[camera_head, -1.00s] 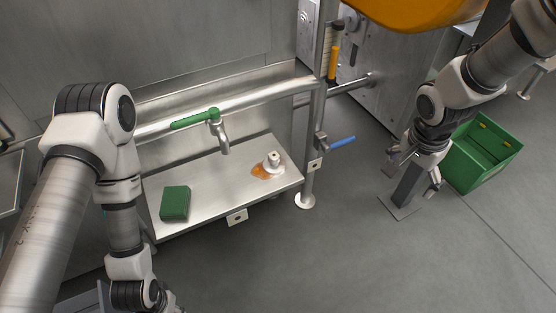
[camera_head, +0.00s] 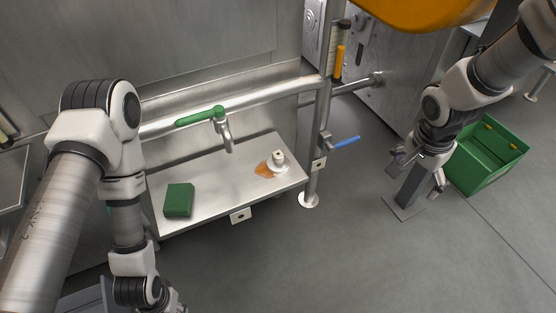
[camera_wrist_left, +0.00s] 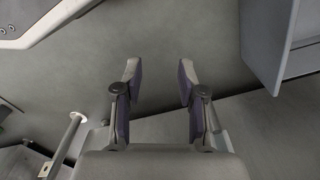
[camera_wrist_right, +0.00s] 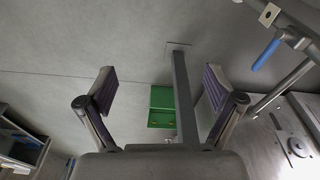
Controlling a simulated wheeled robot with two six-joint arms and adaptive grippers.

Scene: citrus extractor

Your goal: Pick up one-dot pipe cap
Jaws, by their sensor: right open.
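A small white flanged piece (camera_head: 278,162), which looks like a pipe cap, sits upright on the right part of the steel shelf (camera_head: 225,180). An orange spill (camera_head: 264,171) lies beside it. Any dot on it is too small to make out. My right gripper (camera_head: 417,178) is open and empty, well to the right of the shelf, by a grey post. In the right wrist view the fingers (camera_wrist_right: 158,75) are spread apart, with the post between them. My left gripper shows in the left wrist view (camera_wrist_left: 158,70), open and empty over bare floor.
A green block (camera_head: 178,200) lies on the shelf's left part. A tap with a green handle (camera_head: 200,116) hangs over the shelf. A blue-handled valve (camera_head: 345,142) sticks out from the upright pipe. A green crate (camera_head: 485,160) stands behind the post. Floor in the middle is clear.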

